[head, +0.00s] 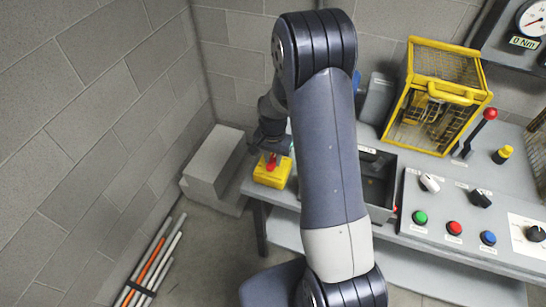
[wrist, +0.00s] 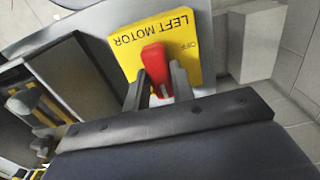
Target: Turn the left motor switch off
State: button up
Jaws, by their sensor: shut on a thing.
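The left motor switch is a yellow box (head: 268,178) at the left end of the bench, with a red handle (head: 271,162). In the wrist view its yellow plate (wrist: 128,36) reads LEFT MOTOR, upside down, with OFF at the right of the red handle (wrist: 153,56). My gripper (head: 271,150) is over the box in the head view. In the wrist view my gripper (wrist: 160,80) has one finger on each side of the red handle and is shut on it.
A grey panel (head: 470,215) at the right carries green, red and blue buttons and knobs. A yellow cage (head: 443,60) and a red-knobbed lever (head: 490,114) stand behind. A grey block (head: 215,160) and pipes (head: 150,265) lie left of the bench.

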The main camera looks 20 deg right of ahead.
jog(key=shift+n+b, duration=0.4)
jog(key=n+b, duration=0.2)
jog(key=n, duration=0.1)
jog(key=shift+f, duration=0.15)
jog(key=n+b, duration=0.2)
jog(key=n, duration=0.3)
jog(key=shift+b, duration=0.3)
jog(key=n+b, duration=0.1)
jog(key=n, duration=0.4)
jog(key=n+b, duration=0.1)
jog(key=n, duration=0.3)
jog(key=shift+r, duration=0.2)
jog(key=o, duration=1)
jog(key=shift+r, duration=0.1)
